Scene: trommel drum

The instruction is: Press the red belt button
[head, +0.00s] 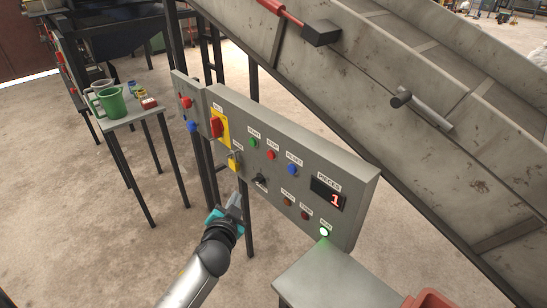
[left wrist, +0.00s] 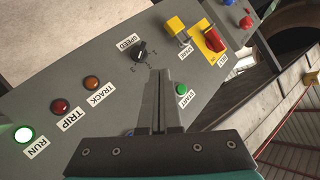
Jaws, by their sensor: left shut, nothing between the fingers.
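A grey control panel (head: 325,165) stands under the sloping conveyor. It carries a green START button (head: 252,143), a red button (head: 271,155) and a blue button (head: 292,169) in a row. A red handle (head: 215,127) sits on a yellow plate at its left end. A smaller box further left has another red button (head: 186,102) above a blue one. My left gripper (head: 237,198) is shut and empty, in front of the panel's lower left part. In the left wrist view its fingers (left wrist: 160,92) lie beside the green button (left wrist: 181,89) and hide the red button of the row.
A side table (head: 120,122) with a green mug (head: 110,102) and small items stands at the left. A grey stand (head: 320,280) is below the panel's right end, with a red bin (head: 430,299) beside it. The lit green RUN lamp (head: 324,231) shows.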

